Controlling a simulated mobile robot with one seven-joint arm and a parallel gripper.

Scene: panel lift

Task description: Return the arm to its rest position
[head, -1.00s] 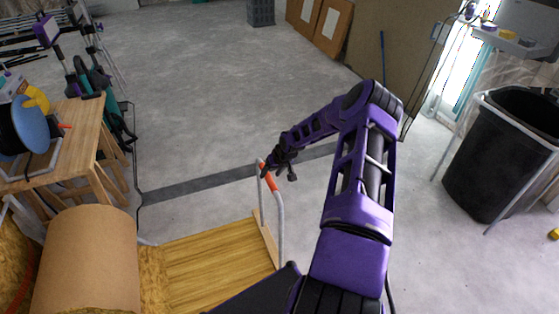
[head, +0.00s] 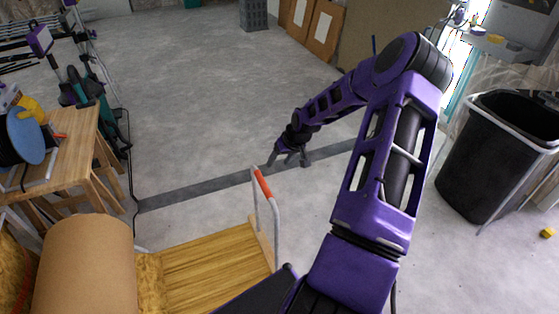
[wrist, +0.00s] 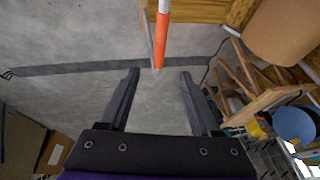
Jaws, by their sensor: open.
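My gripper (head: 287,160) is open and empty at the end of my purple arm, in the middle of the head view. It hangs above the bare floor, beyond and to the right of the cart handle. In the wrist view, the two dark fingers of my gripper (wrist: 158,76) stand apart with nothing held between them. The cart's handle with its orange grip (head: 262,182) is clear of the fingers in the head view. The same orange grip (wrist: 161,40) shows past the fingertips in the wrist view.
The wooden cart deck (head: 210,262) carries a large brown roll (head: 88,265). A wooden workbench (head: 75,155) stands at left, a black bin (head: 485,165) at right. Boards (head: 320,30) lean at the back. The grey floor (head: 210,110) in the middle is open.

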